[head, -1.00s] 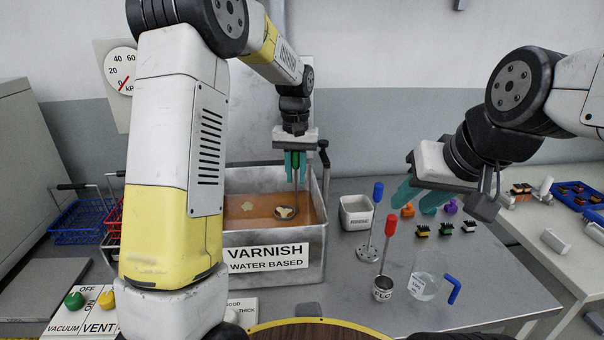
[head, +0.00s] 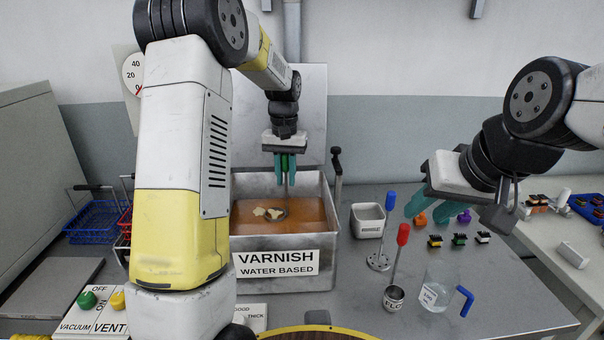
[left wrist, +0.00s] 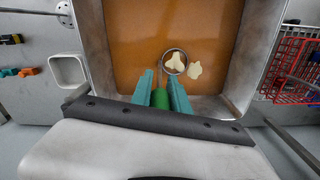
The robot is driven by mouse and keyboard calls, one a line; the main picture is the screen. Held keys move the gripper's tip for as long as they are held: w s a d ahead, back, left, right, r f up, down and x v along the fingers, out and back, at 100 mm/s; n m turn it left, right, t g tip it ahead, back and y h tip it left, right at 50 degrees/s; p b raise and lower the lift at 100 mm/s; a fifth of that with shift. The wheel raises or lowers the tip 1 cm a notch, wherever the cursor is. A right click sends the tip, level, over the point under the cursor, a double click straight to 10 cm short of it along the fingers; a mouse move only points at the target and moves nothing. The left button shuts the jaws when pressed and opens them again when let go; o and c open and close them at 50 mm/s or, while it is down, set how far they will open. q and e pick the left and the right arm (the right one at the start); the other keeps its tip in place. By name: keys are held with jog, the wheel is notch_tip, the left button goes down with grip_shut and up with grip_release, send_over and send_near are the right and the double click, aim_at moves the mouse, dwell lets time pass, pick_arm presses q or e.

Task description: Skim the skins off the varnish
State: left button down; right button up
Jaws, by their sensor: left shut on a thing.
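My left gripper (head: 285,170) is shut on the green handle of a skimmer and holds it upright over the varnish tank (head: 276,256). The green handle (left wrist: 160,98) also shows in the left wrist view. The skimmer's round head (left wrist: 166,70) is at the orange-brown varnish (head: 305,215). One pale skin (left wrist: 176,62) lies within its ring. A second pale skin (left wrist: 195,71) lies just beside the ring, close to it. Whether the head is under or at the surface I cannot tell. My right gripper (head: 424,203) is open and empty over the table's right side.
A white bin (head: 368,220) stands right of the tank, beside a blue-handled tool (head: 389,205), a red-handled tool in a small cup (head: 394,298) and a beaker (head: 436,292). Small connectors (head: 459,240) lie behind the beaker. Blue (head: 92,222) and red wire baskets stand left of the tank.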

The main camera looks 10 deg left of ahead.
pick_arm(q)
jog(key=shift+s+d, duration=0.25)
jog(key=shift+s, duration=0.55)
jog(key=shift+s+d, duration=0.3)
jog(key=shift+s, duration=0.45)
jog(key=shift+s+d, duration=0.25)
jog(key=shift+s, duration=0.55)
